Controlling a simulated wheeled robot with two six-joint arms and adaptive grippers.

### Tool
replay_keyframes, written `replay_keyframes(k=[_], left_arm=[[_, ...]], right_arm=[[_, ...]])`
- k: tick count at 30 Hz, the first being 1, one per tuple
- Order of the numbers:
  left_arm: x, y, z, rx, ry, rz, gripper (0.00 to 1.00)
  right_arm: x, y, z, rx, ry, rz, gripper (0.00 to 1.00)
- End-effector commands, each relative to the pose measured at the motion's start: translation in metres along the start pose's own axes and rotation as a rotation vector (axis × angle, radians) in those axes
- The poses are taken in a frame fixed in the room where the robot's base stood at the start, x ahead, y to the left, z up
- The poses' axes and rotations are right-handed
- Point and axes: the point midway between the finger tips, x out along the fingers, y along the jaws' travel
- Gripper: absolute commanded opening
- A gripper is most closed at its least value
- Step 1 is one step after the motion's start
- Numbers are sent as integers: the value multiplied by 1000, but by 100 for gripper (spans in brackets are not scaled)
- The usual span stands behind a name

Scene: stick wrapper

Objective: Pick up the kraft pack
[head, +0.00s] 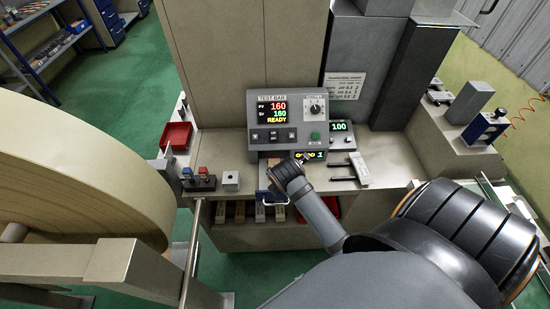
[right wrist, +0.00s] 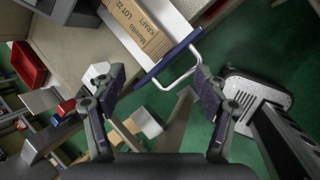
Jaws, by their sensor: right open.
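The kraft pack (right wrist: 140,27) is a brown block with printed lettering. It lies on a pale tray (right wrist: 183,22) with a blue front edge and a metal loop handle, at the top of the right wrist view. My right gripper (right wrist: 158,76) is open and empty, its fingers spread on either side of the handle, with the pack beyond them. In the head view my right gripper (head: 287,172) is over the counter front, below the control box, and hides the pack. The tray's handle (head: 272,201) shows beside it. My left gripper is not in view.
The control box (head: 294,118) reads READY and stands right behind my gripper. A red bin (head: 176,135) and a switch block (head: 200,180) are to its left. A pale bar with two dark prongs (head: 352,170) lies to its right. A large roll (head: 80,190) fills the left.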

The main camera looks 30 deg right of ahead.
Motion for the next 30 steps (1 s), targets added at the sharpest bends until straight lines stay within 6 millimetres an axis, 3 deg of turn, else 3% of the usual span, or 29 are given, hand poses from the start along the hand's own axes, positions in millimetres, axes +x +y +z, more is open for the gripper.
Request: replay_keyframes(k=[3,9,16,24,30], left_arm=[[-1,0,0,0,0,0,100],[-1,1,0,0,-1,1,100],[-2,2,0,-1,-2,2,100],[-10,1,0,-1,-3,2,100],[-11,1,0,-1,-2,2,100]], right_arm=[[10,23,10,-386,-34,9,74],[19,43,19,-773,-68,1,74],[25,46,21,-838,-72,-4,74],[67,46,24,-836,-71,-4,74],[74,46,24,-834,-71,-2,74]])
